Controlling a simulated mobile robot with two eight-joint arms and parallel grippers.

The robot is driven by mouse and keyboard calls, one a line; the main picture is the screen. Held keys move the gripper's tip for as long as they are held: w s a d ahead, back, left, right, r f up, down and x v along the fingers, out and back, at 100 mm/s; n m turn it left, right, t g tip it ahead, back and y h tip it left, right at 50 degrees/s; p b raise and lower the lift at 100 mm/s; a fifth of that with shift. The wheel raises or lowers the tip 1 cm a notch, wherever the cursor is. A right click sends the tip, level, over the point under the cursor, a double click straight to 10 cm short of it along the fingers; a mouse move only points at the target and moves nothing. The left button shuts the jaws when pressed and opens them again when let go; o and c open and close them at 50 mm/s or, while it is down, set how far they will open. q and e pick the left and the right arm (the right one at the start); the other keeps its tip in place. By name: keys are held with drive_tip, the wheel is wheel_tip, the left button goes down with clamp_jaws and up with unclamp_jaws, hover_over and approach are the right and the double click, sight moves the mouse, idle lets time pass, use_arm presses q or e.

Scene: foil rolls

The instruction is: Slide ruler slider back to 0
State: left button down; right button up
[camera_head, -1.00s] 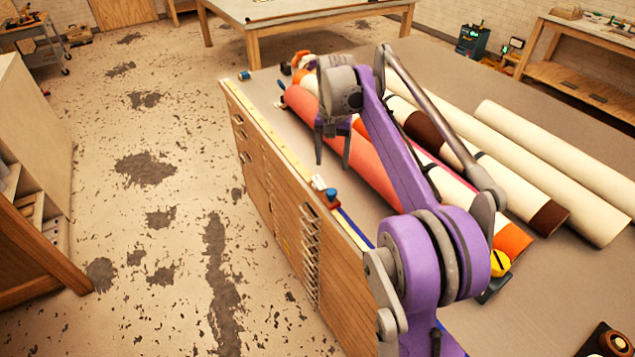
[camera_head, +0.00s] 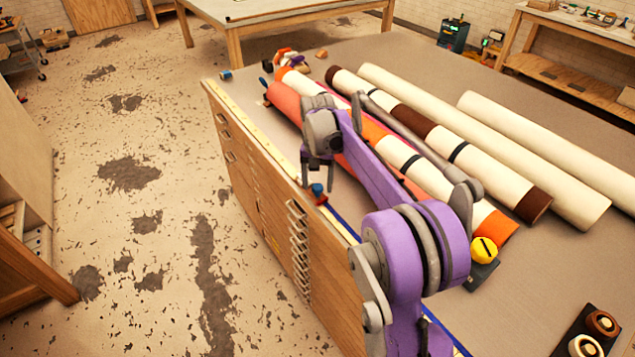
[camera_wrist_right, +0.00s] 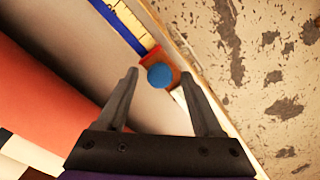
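The ruler (camera_head: 258,132) is a pale yellow strip along the left edge of the table, with a blue stretch (camera_head: 346,226) on the near side of the slider. The slider (camera_head: 319,197) is a small red block with a round blue knob, part-way along this edge. In the right wrist view the blue knob (camera_wrist_right: 160,76) lies between my two fingertips as seen from above. My right gripper (camera_head: 317,178) is open above the slider, its fingers apart; whether they touch the knob I cannot tell. My left gripper is not in view.
A yellow tape measure (camera_head: 484,248) sits near the rolls' near ends. The floor left of the table edge is clear.

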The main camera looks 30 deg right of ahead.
clamp_jaws()
idle(1.2)
